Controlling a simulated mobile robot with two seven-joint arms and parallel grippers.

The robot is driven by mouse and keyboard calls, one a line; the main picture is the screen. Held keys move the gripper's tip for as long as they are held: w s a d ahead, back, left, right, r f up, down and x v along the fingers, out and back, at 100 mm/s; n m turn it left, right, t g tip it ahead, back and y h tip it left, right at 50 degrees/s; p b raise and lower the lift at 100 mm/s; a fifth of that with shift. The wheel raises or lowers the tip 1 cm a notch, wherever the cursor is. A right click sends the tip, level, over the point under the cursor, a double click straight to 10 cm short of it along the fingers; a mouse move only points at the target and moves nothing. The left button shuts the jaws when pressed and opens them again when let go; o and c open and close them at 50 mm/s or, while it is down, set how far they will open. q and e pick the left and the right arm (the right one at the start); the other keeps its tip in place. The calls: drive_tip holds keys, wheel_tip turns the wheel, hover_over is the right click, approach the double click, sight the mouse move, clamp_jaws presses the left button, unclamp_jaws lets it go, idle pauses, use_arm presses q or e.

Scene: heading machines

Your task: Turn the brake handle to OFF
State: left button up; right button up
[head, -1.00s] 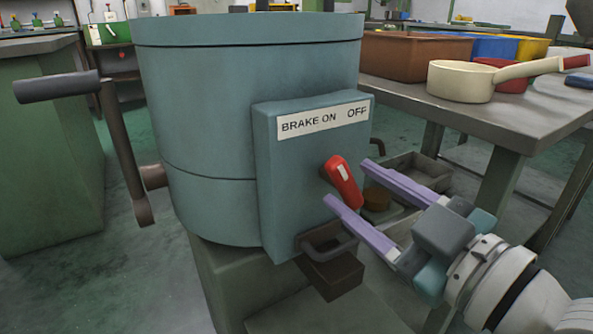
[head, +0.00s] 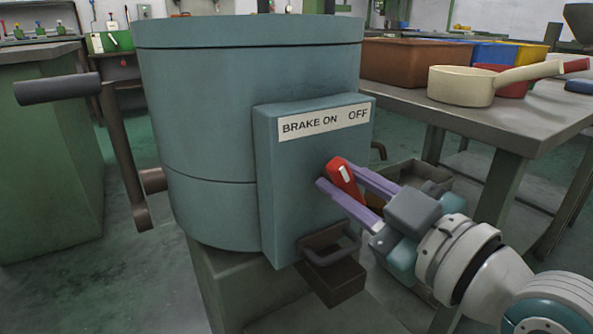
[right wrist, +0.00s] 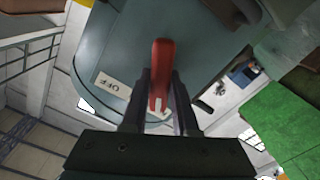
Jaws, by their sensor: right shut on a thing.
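The handle's upper end tilts to the left, toward the BRAKE ON side. My right gripper (head: 337,177) is shut on the handle, with one purple finger on each side. In the right wrist view the red handle (right wrist: 161,75) stands between the two dark fingers, and the OFF end of the label (right wrist: 113,85) shows beside it. My left gripper is not in view.
The box is fixed to a large round blue-grey drum (head: 245,80) with a crank handle (head: 58,88) at left. A dark pull handle (head: 330,252) sticks out below the box. A grey table (head: 510,125) at right bears a cream pan (head: 461,86) and bins.

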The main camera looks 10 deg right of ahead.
clamp_jaws()
drive_tip(key=shift+m, duration=0.3)
drive_tip(key=shift+m+p, duration=0.3)
drive_tip(key=shift+p, duration=0.05)
drive_tip(key=m+p, duration=0.1)
drive_tip(key=m, duration=0.3)
drive_tip(key=shift+d+r, duration=0.1)
drive_tip(key=shift+d, duration=0.05)
drive_tip(key=m+p, duration=0.1)
drive_tip(key=m, duration=0.3)
drive_tip(key=shift+w+d, duration=0.1)
drive_tip(key=shift+d, duration=0.05)
drive_tip(key=shift+m, duration=1.8)
drive_tip(key=o, duration=0.8)
unclamp_jaws()
